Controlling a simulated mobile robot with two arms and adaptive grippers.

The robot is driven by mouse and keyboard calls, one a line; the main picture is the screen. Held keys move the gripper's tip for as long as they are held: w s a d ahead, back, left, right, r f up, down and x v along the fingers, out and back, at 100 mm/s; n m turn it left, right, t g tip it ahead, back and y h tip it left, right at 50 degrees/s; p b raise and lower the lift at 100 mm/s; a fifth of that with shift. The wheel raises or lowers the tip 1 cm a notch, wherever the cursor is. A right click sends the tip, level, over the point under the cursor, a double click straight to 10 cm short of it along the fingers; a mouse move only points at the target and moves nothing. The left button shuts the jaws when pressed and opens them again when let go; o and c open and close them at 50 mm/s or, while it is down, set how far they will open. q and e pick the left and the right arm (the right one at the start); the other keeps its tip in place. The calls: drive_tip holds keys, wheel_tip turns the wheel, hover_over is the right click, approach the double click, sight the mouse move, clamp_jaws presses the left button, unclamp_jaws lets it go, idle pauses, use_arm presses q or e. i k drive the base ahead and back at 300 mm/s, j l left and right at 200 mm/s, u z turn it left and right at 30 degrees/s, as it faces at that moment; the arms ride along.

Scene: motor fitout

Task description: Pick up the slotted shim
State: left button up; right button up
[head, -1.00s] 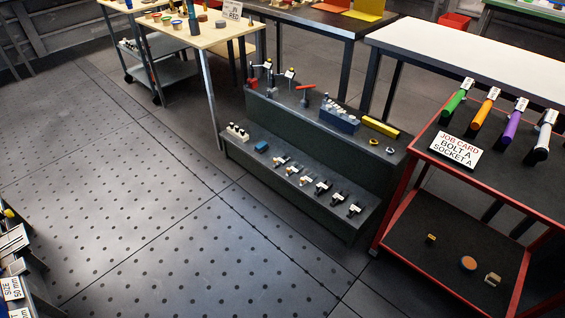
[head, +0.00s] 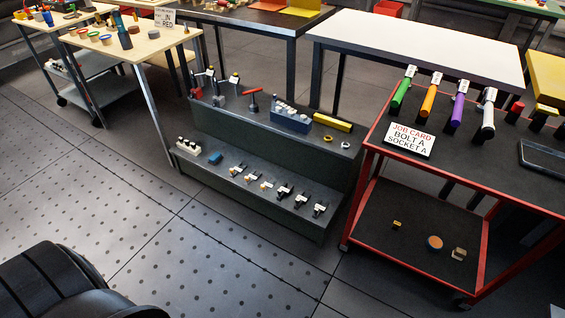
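I cannot make out the slotted shim for certain in the head view. Small loose parts lie on the lower shelf of the red cart: a small yellow piece (head: 397,224), a copper-coloured round piece (head: 434,242) and a beige-grey blocky piece (head: 459,253). They are too small to tell whether one is slotted. Two small rings, one yellow (head: 328,138) and one pale (head: 345,145), lie on the top step of the dark stand. Neither gripper is in view; a black rounded part of mine fills the lower left corner.
The dark stepped stand (head: 225,122) holds tagged parts. A wooden table (head: 150,42) stands at upper left. The perforated floor (head: 130,215) is clear.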

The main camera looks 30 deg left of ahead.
sight(237, 168)
drive_tip(key=i+j+z, duration=0.2)
drive_tip(key=j+z, duration=0.2)
drive_tip(key=j, duration=0.6)
drive_tip(key=j+z, duration=0.4)
drive_tip(key=j, duration=0.6)
drive_tip(key=j+z, duration=0.4)
drive_tip(key=j, duration=0.6)
